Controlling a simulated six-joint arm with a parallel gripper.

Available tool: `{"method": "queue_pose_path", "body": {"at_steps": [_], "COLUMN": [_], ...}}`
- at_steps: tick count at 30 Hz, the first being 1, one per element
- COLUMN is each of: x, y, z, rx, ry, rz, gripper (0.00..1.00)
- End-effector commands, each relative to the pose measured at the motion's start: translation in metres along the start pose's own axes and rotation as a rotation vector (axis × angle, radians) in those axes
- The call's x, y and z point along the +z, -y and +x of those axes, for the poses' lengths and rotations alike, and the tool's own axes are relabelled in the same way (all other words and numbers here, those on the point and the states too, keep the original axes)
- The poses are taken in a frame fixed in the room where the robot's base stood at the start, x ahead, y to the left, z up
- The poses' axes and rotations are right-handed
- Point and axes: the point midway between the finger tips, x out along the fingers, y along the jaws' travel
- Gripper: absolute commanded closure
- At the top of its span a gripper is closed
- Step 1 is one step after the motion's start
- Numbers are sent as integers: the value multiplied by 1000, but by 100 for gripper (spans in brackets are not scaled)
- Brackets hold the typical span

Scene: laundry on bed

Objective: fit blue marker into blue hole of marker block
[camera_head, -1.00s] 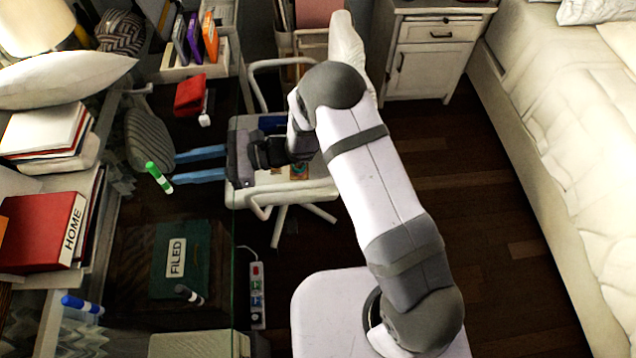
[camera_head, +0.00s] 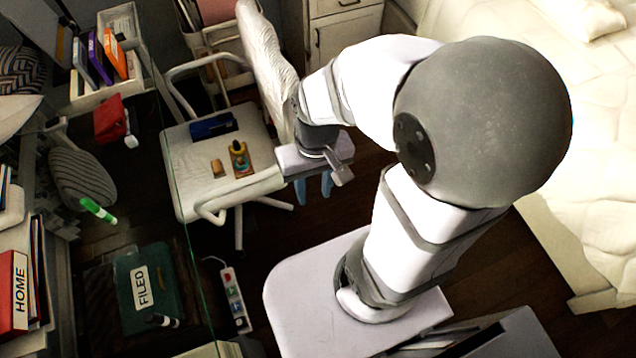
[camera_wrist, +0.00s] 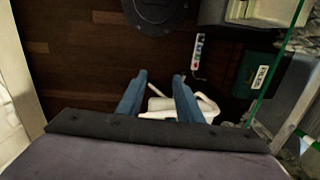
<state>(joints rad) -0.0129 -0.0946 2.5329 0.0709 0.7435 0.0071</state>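My gripper (camera_head: 313,188) points down beside the chair seat, its two blue fingers apart with nothing between them. In the wrist view the open fingers (camera_wrist: 160,77) show against the chair and the dark floor. I see no blue marker in the current views. A green and white marker (camera_head: 98,210) and a black and white marker (camera_head: 162,320) are over the glass desktop at the left, well away from my gripper. I cannot make out a marker block with a blue hole in any view.
A white chair (camera_head: 190,185) holds a dark blue case (camera_head: 213,126) and small items. The glass desk edge (camera_head: 187,235) runs left of it. A power strip (camera_head: 235,300) lies on the floor. A bed (camera_head: 575,220) stands at the right.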

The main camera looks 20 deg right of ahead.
Motion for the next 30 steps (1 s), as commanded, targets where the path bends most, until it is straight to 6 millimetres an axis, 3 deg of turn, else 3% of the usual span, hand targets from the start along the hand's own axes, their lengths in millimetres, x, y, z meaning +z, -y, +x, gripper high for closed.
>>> {"method": "queue_pose_path", "body": {"at_steps": [5, 6, 22, 26, 30], "x": [-1, -1, -2, -14, -42], "y": [-15, -16, -14, -5, 25], "z": [-4, -4, -4, -10, -25], "rx": [47, 49, 48, 50, 54], "ry": [-42, -44, -41, -43, -51], "rz": [-51, -54, -55, -77, -136], "gripper": [67, 63, 63, 63, 63]}}
